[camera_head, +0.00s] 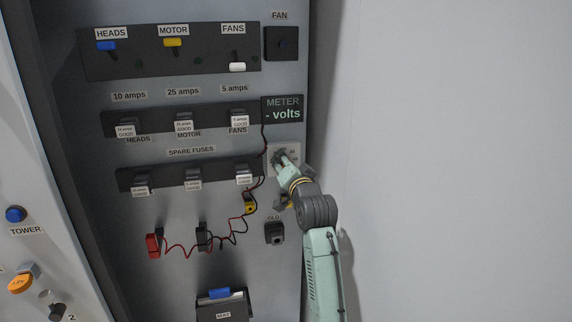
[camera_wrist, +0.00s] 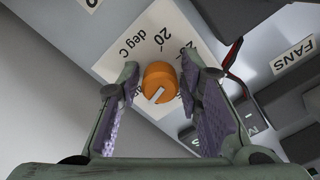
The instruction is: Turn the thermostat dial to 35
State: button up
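The thermostat dial is an orange knob (camera_wrist: 160,80) with a pale pointer slot, on a white plate (camera_wrist: 133,45) printed "deg C" and "20" in the wrist view. Other numbers on the plate are partly hidden. My gripper (camera_wrist: 160,92) is open, with one finger on each side of the knob and a visible gap to each. In the head view my gripper (camera_head: 283,160) is at the white dial plate (camera_head: 271,160), below the meter, and hides the knob.
The meter (camera_head: 282,109) reading "- volts" sits just above the dial. Fuse rows (camera_head: 185,175) and red and black wires (camera_head: 240,222) lie to the left. An OLD-labelled black part (camera_head: 275,233) is below. The plain wall at right is clear.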

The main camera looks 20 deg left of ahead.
grip_shut()
jog(key=shift+n, duration=0.3)
jog(key=n+b, duration=0.1)
jog(key=n, duration=0.1)
jog(key=shift+f+n, duration=0.15)
jog(key=shift+n, duration=0.15)
jog(key=n+b, duration=0.1)
jog(key=n, duration=0.2)
jog(key=shift+n, duration=0.4)
jog(key=n+b, duration=0.2)
jog(key=n, duration=0.3)
jog(key=shift+d, duration=0.1)
jog(key=shift+n+b, duration=0.6)
jog(key=shift+n, duration=1)
